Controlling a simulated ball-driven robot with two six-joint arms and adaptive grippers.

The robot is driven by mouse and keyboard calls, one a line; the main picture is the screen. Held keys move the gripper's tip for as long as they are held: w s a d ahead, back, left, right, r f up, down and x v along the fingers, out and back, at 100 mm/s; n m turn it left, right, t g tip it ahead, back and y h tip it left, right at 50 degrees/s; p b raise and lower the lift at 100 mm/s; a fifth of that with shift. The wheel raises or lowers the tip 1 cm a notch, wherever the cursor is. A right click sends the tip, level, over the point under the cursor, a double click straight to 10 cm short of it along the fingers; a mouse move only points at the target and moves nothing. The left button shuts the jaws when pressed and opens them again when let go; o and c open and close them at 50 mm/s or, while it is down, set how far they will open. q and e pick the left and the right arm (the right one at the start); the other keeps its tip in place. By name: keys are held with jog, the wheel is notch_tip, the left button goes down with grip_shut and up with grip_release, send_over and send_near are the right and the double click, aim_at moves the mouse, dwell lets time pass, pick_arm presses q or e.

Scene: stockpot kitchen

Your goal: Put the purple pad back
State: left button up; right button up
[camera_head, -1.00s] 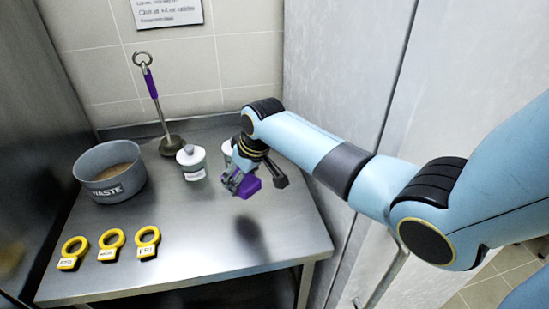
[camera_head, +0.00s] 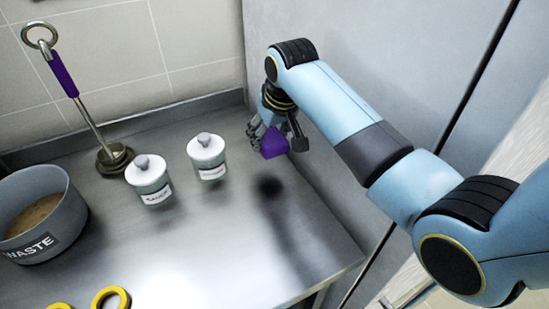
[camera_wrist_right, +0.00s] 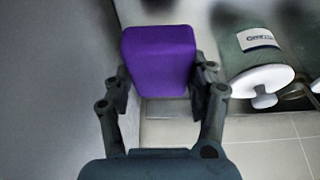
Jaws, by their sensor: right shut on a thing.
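The purple pad (camera_head: 274,143) is a small block held in my right gripper (camera_head: 262,130) above the right part of the steel table (camera_head: 225,255). A dark shadow lies on the table below it. In the right wrist view the purple pad (camera_wrist_right: 160,58) sits between the two fingers of my right gripper (camera_wrist_right: 160,85), which are shut on it. My left gripper is not in view.
Two white-lidded jars (camera_head: 149,181) (camera_head: 207,157) stand left of my right gripper. A ladle with a purple handle (camera_head: 63,75) stands behind them. A grey waste pot (camera_head: 45,212) is at the left, yellow rings (camera_head: 110,298) at the front. A grey wall panel (camera_head: 345,60) closes off the right side.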

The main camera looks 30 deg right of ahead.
aim_at(268, 164)
notch_tip(268, 164, down, 7)
jog(key=shift+r, duration=0.1)
dwell(0.4)
jog(key=o, duration=1.1)
jog(key=v, duration=1.2)
jog(key=shift+p, duration=0.4)
